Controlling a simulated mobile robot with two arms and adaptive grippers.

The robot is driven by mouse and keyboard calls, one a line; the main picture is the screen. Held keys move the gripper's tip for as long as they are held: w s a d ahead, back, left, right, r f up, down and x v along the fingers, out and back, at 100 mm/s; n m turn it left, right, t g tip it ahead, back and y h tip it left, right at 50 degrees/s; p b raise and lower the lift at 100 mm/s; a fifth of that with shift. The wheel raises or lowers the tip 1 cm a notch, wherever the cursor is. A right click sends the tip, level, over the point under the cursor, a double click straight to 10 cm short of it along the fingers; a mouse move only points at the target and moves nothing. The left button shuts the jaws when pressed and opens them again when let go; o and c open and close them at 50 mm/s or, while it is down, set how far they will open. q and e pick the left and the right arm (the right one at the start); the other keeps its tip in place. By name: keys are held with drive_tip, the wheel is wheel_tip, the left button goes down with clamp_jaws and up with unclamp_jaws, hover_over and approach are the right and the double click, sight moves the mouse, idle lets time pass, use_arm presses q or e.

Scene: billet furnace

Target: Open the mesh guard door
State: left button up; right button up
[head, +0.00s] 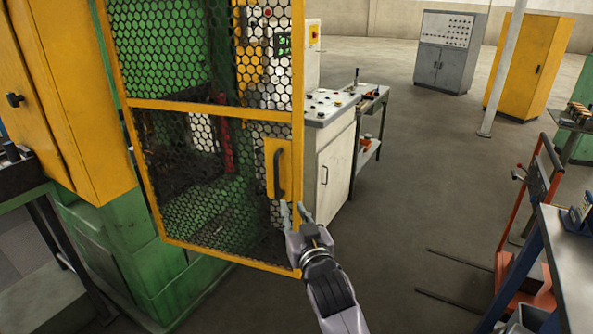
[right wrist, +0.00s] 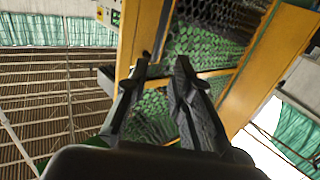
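The mesh guard door (head: 214,105) has a yellow frame and black hexagonal mesh, and stands at the left centre of the head view. Its dark vertical bar handle (head: 279,172) sits on a yellow plate near the door's right edge. My right gripper (head: 294,208) is just below the handle, fingers pointing up at it, apart and with nothing clearly between them. In the right wrist view the two dark fingers (right wrist: 162,66) are spread in front of the yellow frame and mesh (right wrist: 207,38). Whether they touch the handle cannot be told. My left gripper is out of view.
A white control cabinet (head: 335,165) stands right behind the door's handle edge. A blue-legged bench (head: 567,250) and an orange fork lifter (head: 540,190) are at the right. Clear floor (head: 430,170) lies between them. A yellow cabinet (head: 75,100) is at the left.

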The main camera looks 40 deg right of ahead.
sight(277, 176)
drive_tip(key=p+x, duration=0.3)
drive_tip(key=x, duration=1.4)
drive_tip(key=shift+w, duration=0.1)
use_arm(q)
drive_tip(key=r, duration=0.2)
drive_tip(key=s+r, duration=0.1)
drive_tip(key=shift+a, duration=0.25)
use_arm(e)
drive_tip(key=shift+c, duration=0.2)
clamp_jaws()
